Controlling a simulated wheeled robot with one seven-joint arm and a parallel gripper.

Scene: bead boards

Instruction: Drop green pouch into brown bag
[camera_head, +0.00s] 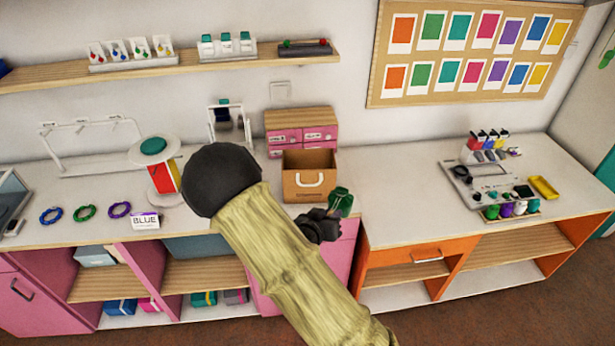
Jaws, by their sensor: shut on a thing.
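My gripper (329,222) is black and shut on the green pouch (341,201), a small dark green thing. It holds the pouch just right of the brown bag and a little nearer to me, in front of the counter's front edge in the picture. The brown bag (303,186) stands upright on the counter, open at the top, with a white handle on its front. Its inside is only partly seen. My arm covers the counter left of the bag, and my gripper's fingers are small and dark in this view.
Pink drawers (302,135) stand right behind the bag. A round display stand (155,160) and several bracelets (84,212) are to the left. A grey tray with tools (487,183) and a yellow dish (543,188) are far right. The counter between bag and tray is clear.

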